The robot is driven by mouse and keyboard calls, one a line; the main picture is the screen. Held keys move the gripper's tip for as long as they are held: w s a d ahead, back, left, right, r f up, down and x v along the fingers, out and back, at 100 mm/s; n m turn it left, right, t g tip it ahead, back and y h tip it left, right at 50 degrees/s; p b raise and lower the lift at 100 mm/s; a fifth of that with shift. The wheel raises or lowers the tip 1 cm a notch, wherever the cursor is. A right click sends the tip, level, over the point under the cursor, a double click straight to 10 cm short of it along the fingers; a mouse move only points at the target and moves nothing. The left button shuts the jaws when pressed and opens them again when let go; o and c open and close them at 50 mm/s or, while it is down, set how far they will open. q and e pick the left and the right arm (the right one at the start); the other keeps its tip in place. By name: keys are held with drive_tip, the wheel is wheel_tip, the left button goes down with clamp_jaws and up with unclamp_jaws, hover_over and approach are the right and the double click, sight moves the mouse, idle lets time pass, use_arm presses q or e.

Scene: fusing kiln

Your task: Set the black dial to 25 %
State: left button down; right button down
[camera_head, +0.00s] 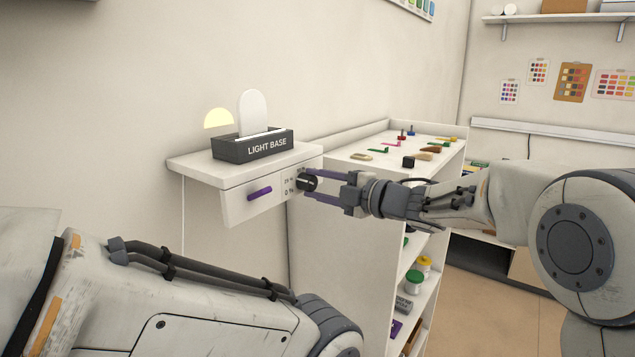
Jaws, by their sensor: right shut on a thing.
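The black dial (307,181) sits on the front of a small white wall shelf unit (240,203), at its right end. Small percent marks show to the left of the dial; its pointer setting is too small to read. My right gripper (315,183) reaches in from the right, with its purple fingers shut on the dial, one above and one below. My left arm crosses the lower left of the view, and its gripper is out of view.
A dark box marked LIGHT BASE (253,147) stands on the shelf unit with a white rounded panel (252,110). A purple handle (260,193) is left of the dial. A white cabinet (350,162) with several small items stands behind my right gripper.

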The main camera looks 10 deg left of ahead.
idle(0.3)
drive_tip(key=shift+c, duration=2.1)
unclamp_jaws()
drive_tip(key=shift+s+d+b, duration=0.15)
drive_tip(key=shift+d+b, duration=0.2)
drive_tip(key=shift+d, duration=0.15)
drive_tip(key=b+v, duration=0.4)
drive_tip(key=v, duration=0.5)
drive_tip(key=shift+s+d, duration=0.2)
